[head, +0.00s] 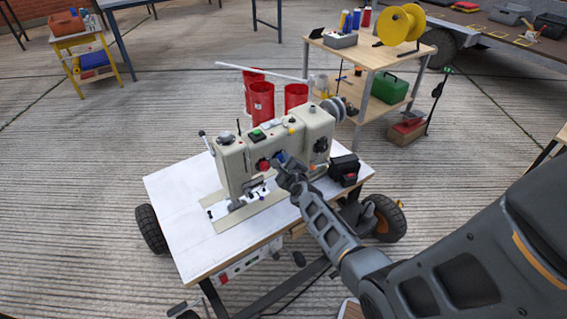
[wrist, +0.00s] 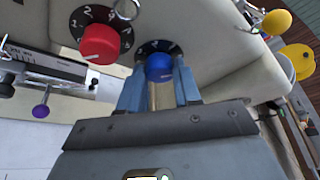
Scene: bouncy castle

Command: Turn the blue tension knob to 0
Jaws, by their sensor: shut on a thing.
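The cream sewing machine (head: 234,160) stands on a white-topped cart. In the wrist view, the blue tension knob (wrist: 159,66) sits on a black numbered dial on the machine's face. My gripper (wrist: 160,84) comes from below, with one blue-grey finger on each side of the knob, shut on it. The fingers and knob hide the lower part of the dial, and I cannot read the knob's setting. In the head view, my gripper (head: 283,163) is at the machine's front, and I cannot clearly make out the knob there.
A red knob (wrist: 99,44) with its own numbered dial sits close to the left of the blue one. A purple-topped knob (wrist: 41,111) is at the lower left. A black box (head: 344,168) stands on the cart right of my gripper. Red cans (head: 262,101) stand behind the machine.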

